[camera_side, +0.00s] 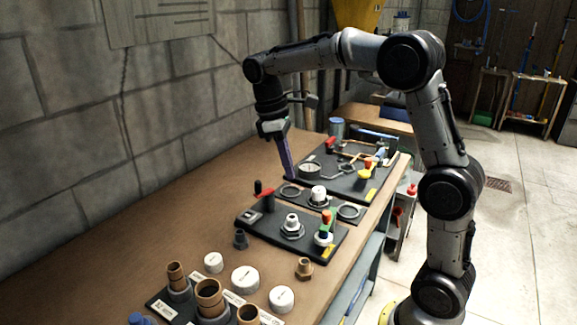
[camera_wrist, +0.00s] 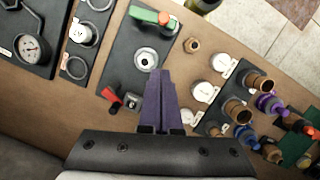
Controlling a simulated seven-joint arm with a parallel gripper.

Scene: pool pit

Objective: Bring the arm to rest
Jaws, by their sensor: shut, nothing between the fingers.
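My gripper (camera_side: 287,163) is at the end of my arm, fingers pointing down, over the far part of the bench near the wall side. Its two purple fingers are closed together with nothing between them. In the wrist view my gripper (camera_wrist: 162,74) shows from behind, its fingertips in front of the dark board with a red handle and a round fitting. It hangs beside the far board with a gauge; whether the tips touch anything is not clear.
The wooden bench (camera_side: 150,215) carries a far board (camera_side: 340,188) with a gauge (camera_side: 310,171), a nearer board (camera_side: 270,236) with a red handle (camera_side: 265,194), white caps (camera_side: 245,279) and brown pipe stubs (camera_side: 210,297). A block wall (camera_side: 100,120) stands at the left. Open floor lies right.

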